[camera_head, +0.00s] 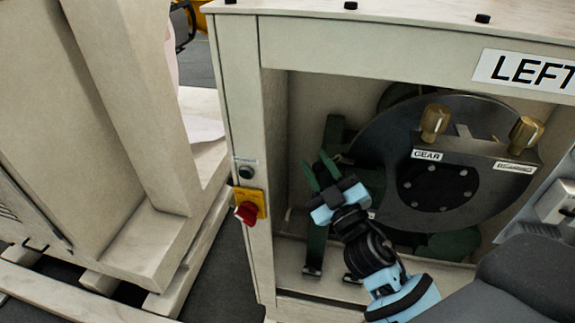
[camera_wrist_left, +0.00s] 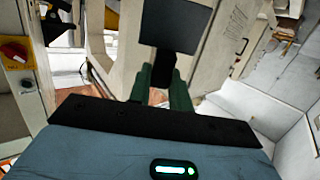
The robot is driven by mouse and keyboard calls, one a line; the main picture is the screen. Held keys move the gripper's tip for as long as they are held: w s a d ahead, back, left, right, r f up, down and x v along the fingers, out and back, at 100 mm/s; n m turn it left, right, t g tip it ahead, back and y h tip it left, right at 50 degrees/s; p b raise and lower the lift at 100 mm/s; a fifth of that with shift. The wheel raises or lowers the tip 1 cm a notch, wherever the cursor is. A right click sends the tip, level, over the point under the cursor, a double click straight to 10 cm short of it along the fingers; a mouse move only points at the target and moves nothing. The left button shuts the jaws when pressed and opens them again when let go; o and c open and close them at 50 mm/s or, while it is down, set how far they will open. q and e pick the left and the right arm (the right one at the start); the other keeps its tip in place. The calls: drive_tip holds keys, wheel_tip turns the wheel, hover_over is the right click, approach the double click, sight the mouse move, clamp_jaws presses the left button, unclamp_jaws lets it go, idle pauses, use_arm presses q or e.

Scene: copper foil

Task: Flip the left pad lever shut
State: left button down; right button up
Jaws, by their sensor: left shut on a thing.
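In the left wrist view, the green fingers of my left gripper (camera_wrist_left: 161,88) are closed on the dark stem of a flat dark plate (camera_wrist_left: 176,25). I cannot tell whether this plate is the left pad lever. I cannot pick out the pad lever with certainty in the head view.
The beige cabinet (camera_head: 240,130) bears a LEFT label (camera_head: 525,72) and a yellow switch box (camera_head: 250,203) with a red knob. Two brass knobs sit on the block labelled GEAR (camera_head: 427,155). A beige stand on a pallet (camera_head: 80,299) is at the left. A dark floor gap separates them.

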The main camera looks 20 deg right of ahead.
drive_tip(key=shift+o, duration=1.1)
use_arm(q)
wheel_tip(320, 180, down, 7)
drive_tip(key=s+b, duration=0.1)
drive_tip(key=b, duration=0.3)
drive_tip(key=shift+s+r+g, duration=0.15)
drive_tip(key=shift+r+g, duration=0.05)
drive_tip(key=shift+g, duration=0.2)
use_arm(e)
drive_tip(key=v, duration=1.2)
